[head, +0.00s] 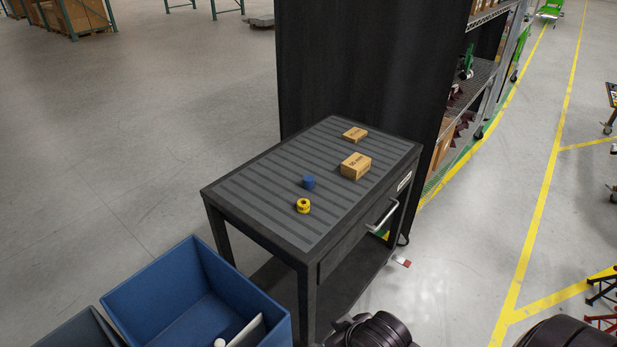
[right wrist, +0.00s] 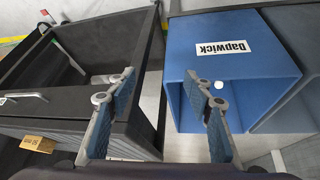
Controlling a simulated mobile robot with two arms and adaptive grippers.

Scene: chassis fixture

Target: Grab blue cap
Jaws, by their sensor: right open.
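The blue cap (head: 309,182) is a small blue cylinder on the ribbed top of the black cart (head: 255,222), in the head view. It stands just behind a yellow ring-shaped item (head: 303,206) and apart from it. I cannot make out the blue cap in the right wrist view. My right gripper (right wrist: 160,77) shows in the right wrist view, with its two blue-padded fingers spread apart and nothing between them. My left gripper is in neither view.
Two cardboard boxes, a larger one (head: 356,166) and a smaller one (head: 355,134), lie on the cart's back half. A blue bin (head: 150,278) stands left of the cart. A black partition (head: 360,70) rises behind it. Open floor lies to the left.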

